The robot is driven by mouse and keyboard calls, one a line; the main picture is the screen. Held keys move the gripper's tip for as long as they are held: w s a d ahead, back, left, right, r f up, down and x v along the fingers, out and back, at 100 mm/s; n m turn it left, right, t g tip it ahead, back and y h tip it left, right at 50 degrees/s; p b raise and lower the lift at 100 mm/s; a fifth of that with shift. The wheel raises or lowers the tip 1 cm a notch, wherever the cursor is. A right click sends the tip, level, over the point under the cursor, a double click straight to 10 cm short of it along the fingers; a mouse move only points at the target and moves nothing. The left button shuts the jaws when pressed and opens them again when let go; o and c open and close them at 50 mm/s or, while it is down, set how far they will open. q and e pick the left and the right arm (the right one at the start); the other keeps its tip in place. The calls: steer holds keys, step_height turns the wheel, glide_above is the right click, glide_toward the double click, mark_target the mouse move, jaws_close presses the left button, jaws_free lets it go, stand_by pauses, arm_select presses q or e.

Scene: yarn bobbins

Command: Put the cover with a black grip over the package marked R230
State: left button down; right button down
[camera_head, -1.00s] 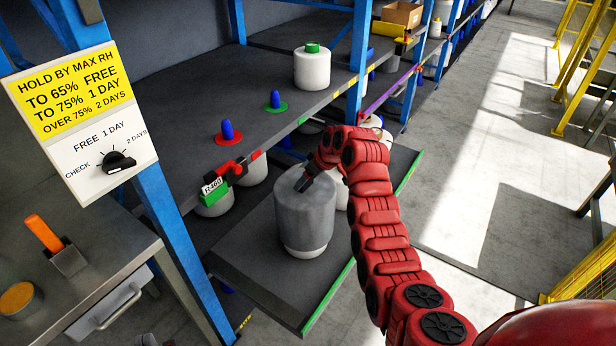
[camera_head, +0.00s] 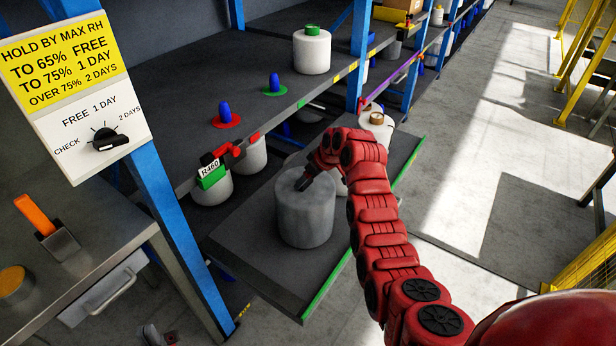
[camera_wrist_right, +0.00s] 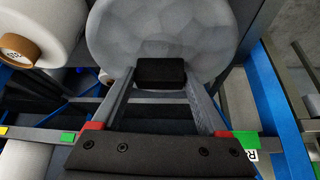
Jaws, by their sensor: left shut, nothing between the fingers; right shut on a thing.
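A grey, cloudy cover (camera_head: 304,218) stands upright on the pull-out shelf. It is around a package whose white base no longer shows below it; no R230 mark is readable. My right gripper (camera_head: 304,182) is at the top of the cover. In the right wrist view, the right gripper (camera_wrist_right: 160,85) is shut on the cover's black grip (camera_wrist_right: 160,73), with the cover (camera_wrist_right: 165,30) beyond. My left gripper (camera_head: 152,334) is low at the bottom edge, shut and empty, away from the cover.
The pull-out shelf (camera_head: 258,283) has a green-striped edge. White bobbins stand behind the cover, one with a brown core (camera_head: 376,119). A green R460 label (camera_head: 211,175) hangs on the upper shelf's edge. A blue post (camera_head: 178,235) stands left.

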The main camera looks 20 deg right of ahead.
steer(key=shift+f, duration=0.25)
stand_by(0.3)
jaws_free()
steer(key=shift+r+b, duration=0.1)
steer(key=shift+b, duration=0.2)
steer(key=p+v, duration=1)
steer(key=v, duration=0.7)
steer(key=shift+s, duration=0.15)
steer(key=shift+r, duration=0.1)
